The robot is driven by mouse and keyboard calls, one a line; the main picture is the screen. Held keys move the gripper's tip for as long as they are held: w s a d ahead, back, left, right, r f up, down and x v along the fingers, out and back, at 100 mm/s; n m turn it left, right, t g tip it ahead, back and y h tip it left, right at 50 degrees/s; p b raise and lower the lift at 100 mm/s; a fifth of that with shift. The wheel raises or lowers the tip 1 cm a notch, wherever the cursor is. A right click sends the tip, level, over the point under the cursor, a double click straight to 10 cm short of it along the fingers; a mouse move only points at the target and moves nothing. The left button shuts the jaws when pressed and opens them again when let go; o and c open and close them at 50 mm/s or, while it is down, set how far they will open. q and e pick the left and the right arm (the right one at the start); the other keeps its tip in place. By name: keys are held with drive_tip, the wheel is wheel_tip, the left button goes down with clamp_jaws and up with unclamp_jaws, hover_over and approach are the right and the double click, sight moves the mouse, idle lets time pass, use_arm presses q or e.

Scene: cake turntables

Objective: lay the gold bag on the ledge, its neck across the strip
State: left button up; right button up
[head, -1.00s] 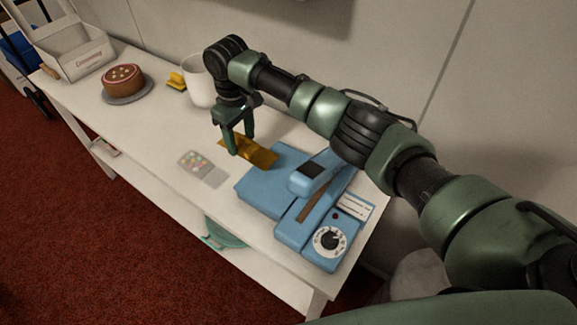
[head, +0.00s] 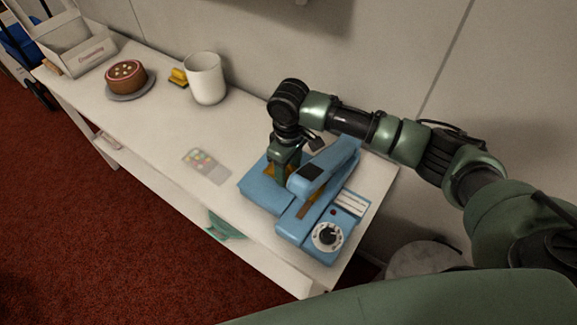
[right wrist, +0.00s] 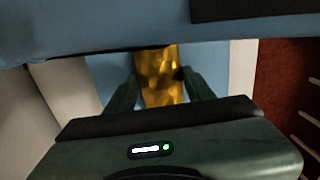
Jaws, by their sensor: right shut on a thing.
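The gold bag (right wrist: 162,75) is between the fingers of my right gripper (right wrist: 163,90) in the right wrist view. In the head view, the right gripper (head: 281,176) points down over the ledge (head: 262,194) of the blue sealer. Only small parts of the gold bag (head: 269,171) show around its fingers. The sealer's blue arm (head: 327,167) is raised at a slant beside the gripper. Part of the brown strip (head: 304,209) shows below the arm; the rest is hidden. I cannot tell whether the bag touches the ledge or crosses the strip. My left gripper is not in view.
A dial (head: 327,236) is on the sealer's front. A card with coloured dots (head: 205,165) lies left of it. A white mug (head: 205,78), a yellow item (head: 179,77), a cake (head: 126,75) and an open box (head: 85,50) stand farther left.

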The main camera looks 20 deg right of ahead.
sight(289, 169)
drive_tip(key=shift+f, duration=0.25)
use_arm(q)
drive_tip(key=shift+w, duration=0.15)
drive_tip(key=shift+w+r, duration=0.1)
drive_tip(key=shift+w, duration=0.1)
use_arm(e)
drive_tip(key=o, duration=1.5)
drive_tip(key=shift+o, duration=0.2)
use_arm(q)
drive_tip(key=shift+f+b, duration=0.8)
use_arm(e)
wheel_tip(289, 169, up, 12)
